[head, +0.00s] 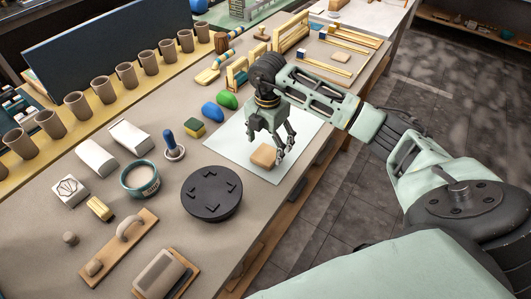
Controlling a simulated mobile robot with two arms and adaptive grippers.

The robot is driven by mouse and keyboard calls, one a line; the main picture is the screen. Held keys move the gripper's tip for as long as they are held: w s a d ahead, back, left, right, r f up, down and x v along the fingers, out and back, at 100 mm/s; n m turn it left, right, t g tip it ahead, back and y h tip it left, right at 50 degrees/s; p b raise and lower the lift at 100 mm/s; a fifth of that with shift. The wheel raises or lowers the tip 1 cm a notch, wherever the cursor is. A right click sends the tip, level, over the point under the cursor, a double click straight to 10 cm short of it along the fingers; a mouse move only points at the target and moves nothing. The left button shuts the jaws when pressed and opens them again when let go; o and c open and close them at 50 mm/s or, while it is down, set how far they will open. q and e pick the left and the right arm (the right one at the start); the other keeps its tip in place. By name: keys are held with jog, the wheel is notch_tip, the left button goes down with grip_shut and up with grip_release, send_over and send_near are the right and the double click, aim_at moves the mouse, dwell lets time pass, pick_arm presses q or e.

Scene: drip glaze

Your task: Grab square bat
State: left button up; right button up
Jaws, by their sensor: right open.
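A small tan block with a squarish face (263,156), the likeliest square bat, lies on a pale sheet (305,118) on the workbench. My right gripper (272,145) is above the sheet with its fingers spread and pointing down. It is open and empty, close over the block. Its fingers partly overlap the block's far side in the view, and I cannot tell whether they touch it. My left gripper is not in view.
A round black disc (212,192) lies left of the sheet. Several brown cups (103,90) line the back. The bench's front edge is close to the sheet.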

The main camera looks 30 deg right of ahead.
aim_at(266, 154)
jog(key=f, duration=0.2)
jog(key=f+p, duration=0.1)
jog(key=shift+w+a+f, duration=0.1)
jog(key=shift+w+f, duration=0.15)
jog(key=shift+f, duration=0.4)
jog(key=shift+c, duration=1.4)
jog(key=c, duration=0.6)
jog(key=shift+c, duration=0.9)
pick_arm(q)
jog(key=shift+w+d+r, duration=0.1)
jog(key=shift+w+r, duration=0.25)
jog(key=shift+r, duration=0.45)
pick_arm(e)
jog(key=shift+c, duration=1)
